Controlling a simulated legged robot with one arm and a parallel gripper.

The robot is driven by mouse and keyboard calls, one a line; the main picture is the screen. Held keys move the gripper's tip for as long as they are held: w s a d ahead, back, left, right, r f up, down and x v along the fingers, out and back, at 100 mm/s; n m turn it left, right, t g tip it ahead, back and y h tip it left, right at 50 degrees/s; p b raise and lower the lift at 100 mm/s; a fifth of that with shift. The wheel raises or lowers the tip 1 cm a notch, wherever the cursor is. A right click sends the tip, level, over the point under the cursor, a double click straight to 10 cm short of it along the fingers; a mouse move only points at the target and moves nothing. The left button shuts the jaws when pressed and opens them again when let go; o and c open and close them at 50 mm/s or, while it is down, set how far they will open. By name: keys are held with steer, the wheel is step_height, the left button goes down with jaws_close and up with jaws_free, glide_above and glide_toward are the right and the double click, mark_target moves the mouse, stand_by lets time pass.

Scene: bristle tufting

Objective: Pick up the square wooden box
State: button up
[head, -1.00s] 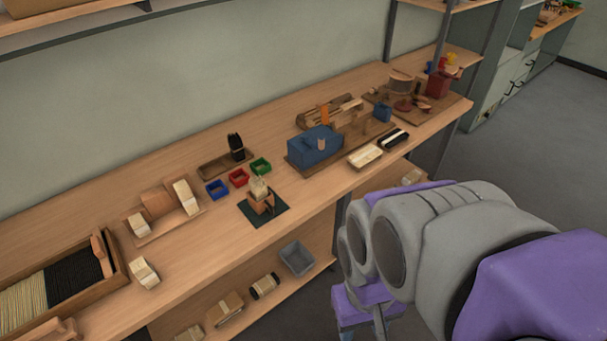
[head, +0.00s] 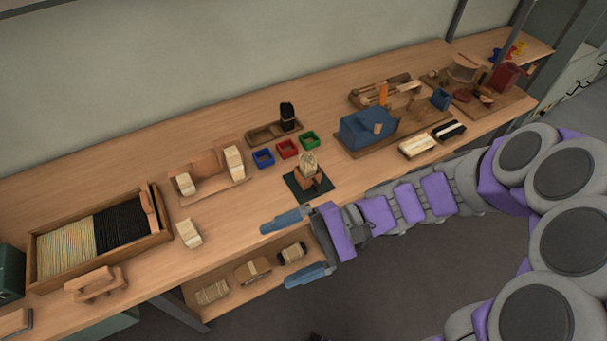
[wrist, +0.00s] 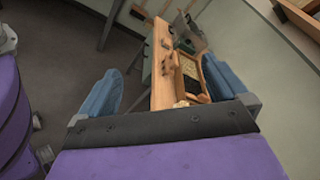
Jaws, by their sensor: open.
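An open wooden box (head: 110,260) lies on the bench at the left in the head view. It looks roughly square to rectangular and holds pale bristles and black bristles side by side, with a small wooden piece at its right end. It also shows between the fingers in the wrist view (wrist: 180,80), partly hidden by the right finger. I take it for the square wooden box, but cannot be certain. My gripper (head: 297,247) is open and empty at the bench's front edge, to the right of the box and well apart from it. Its blue fingers also show in the wrist view (wrist: 163,66).
A wooden handled piece (head: 95,284) and a pale bundle (head: 189,233) lie near the box. A dark mat (head: 295,188) with a small fixture lies just beyond my gripper. Small blue, red and green bins stand behind it. A lower shelf (head: 225,277) holds several bundles.

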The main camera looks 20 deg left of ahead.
steer(key=w+a+m+t+y+p, duration=0.1)
steer(key=w+m+t+y+p, duration=0.15)
steer(key=w+m+y, duration=0.7)
steer(key=w+a+f+m+t, duration=0.5)
steer(key=w+f+m+t, duration=0.2)
steer(key=w+f+t, duration=0.35)
steer(key=w+d+f+m+t+h+p, duration=0.1)
steer(key=w+d+f+m+t+h, duration=0.35)
steer(key=f, duration=0.45)
steer(key=w+d+f+m+t+h+p, duration=0.1)
steer(key=d+f+m+t+h+p, duration=0.15)
steer(key=d+f+m+t, duration=0.4)
steer(key=n+g+b, duration=0.2)
steer(key=b, duration=0.2)
glide_toward(313, 178)
steer(key=shift+w+a+f+h, duration=0.2)
steer(key=shift+w+a+h, duration=0.15)
steer(key=shift+w+a, duration=0.5)
steer(key=b+x, duration=0.2)
steer(key=x, duration=0.5)
steer(key=shift+s+a+r, duration=0.15)
steer(key=shift+a, duration=0.15)
steer(key=shift+w+a+r, duration=0.1)
steer(key=shift+w+r, duration=0.05)
steer(key=shift+w, duration=0.4)
steer(key=shift+a, duration=0.55)
steer(key=c, duration=0.3)
steer(key=shift+d, duration=0.35)
steer(key=c, duration=0.6)
steer(key=shift+c, duration=0.8)
